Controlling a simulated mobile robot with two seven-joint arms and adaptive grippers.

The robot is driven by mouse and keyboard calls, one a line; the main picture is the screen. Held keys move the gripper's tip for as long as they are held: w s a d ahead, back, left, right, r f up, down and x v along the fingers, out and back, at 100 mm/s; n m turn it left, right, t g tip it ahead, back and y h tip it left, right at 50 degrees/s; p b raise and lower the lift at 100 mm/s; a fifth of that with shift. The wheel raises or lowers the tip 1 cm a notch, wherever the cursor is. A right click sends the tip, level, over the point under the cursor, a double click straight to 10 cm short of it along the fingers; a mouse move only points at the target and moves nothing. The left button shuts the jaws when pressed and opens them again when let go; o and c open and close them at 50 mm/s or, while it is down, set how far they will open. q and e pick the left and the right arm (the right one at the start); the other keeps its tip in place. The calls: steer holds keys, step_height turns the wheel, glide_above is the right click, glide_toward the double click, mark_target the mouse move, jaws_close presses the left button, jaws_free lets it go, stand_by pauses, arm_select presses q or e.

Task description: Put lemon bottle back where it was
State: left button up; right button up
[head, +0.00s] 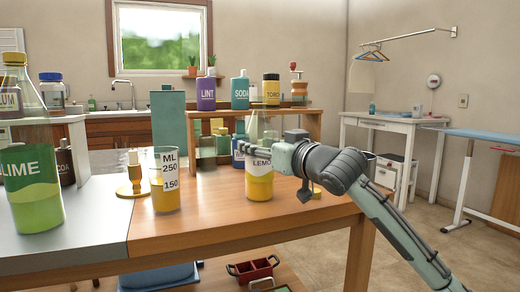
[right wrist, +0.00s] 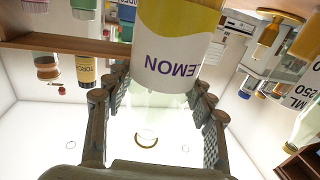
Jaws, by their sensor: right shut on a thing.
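The lemon bottle (head: 259,187), with yellow liquid and a white LEMON label, is upright over the wooden table (head: 220,222) in the head view. I cannot tell whether its base touches the tabletop. My right gripper (head: 258,148) reaches in from the right and is shut on the bottle's upper part. In the right wrist view, the lemon bottle (right wrist: 178,50) appears upside down, its pale neck between the fingers of my right gripper (right wrist: 158,103). The fingers partly hide the bottle's top in the head view. My left gripper is not in view.
A measuring cup (head: 166,185) and a brass-coloured stand (head: 132,180) are left of the bottle. A lime container (head: 35,200) stands on the grey surface. Behind, a wooden shelf (head: 300,113) carries lint, soda and toro bottles. Bare tabletop lies in front of the lemon bottle.

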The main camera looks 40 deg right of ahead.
steer(key=o, duration=1.6)
